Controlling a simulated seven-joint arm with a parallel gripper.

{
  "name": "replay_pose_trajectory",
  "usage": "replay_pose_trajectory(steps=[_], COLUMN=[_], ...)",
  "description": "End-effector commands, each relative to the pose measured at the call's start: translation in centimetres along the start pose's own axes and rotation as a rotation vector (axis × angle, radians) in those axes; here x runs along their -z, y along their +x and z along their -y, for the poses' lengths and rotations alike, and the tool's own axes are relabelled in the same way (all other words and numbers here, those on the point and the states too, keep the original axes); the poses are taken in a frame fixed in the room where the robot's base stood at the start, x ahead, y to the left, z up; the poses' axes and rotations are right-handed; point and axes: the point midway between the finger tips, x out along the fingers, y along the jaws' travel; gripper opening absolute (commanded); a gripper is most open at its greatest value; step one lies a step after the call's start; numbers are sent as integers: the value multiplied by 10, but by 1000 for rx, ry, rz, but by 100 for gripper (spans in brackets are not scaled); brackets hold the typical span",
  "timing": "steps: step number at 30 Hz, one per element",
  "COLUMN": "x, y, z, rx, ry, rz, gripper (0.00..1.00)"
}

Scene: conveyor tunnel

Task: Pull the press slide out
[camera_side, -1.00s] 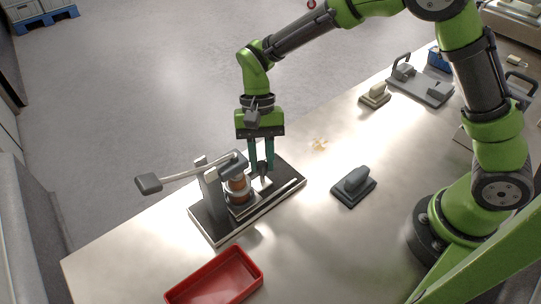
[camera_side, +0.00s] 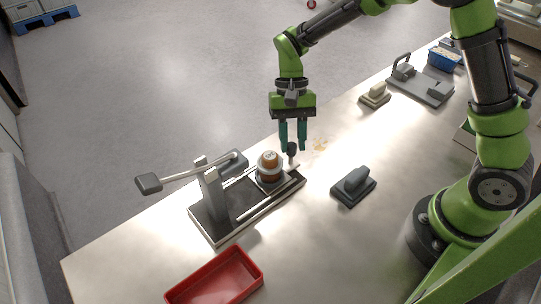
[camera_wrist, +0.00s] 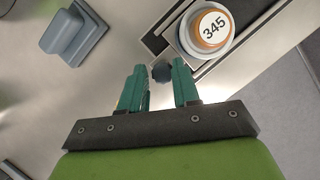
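The press (camera_side: 214,190) stands on a dark base plate, with a long lever and grey handle reaching left. The press slide (camera_side: 264,181) is at the right end of the base, clear of the press head, and carries a round copper-and-white part (camera_side: 269,163). That part shows the number 345 on top in the wrist view (camera_wrist: 212,29). The slide's dark knob (camera_wrist: 162,72) sticks out at the slide's outer end.
A red tray (camera_side: 222,277) lies in front of the press. A grey block with a handle (camera_side: 354,186) stands right of the slide. A beige block (camera_side: 375,96), a grey plate fixture (camera_side: 420,88) and a blue bin (camera_side: 444,60) are farther back. The table between is clear.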

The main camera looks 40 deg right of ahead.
Motion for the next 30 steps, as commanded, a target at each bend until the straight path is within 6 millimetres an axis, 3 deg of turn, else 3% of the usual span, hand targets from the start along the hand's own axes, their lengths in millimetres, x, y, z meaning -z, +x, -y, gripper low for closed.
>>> replay_pose_trajectory(steps=[17, 23, 30], x=[2, 2, 3], y=[-7, -42, -102], z=[-1, 0, -1], rx=[1, 4, 4], ry=[2, 3, 4], rz=[-6, -8, -9], gripper=[36, 36, 36])
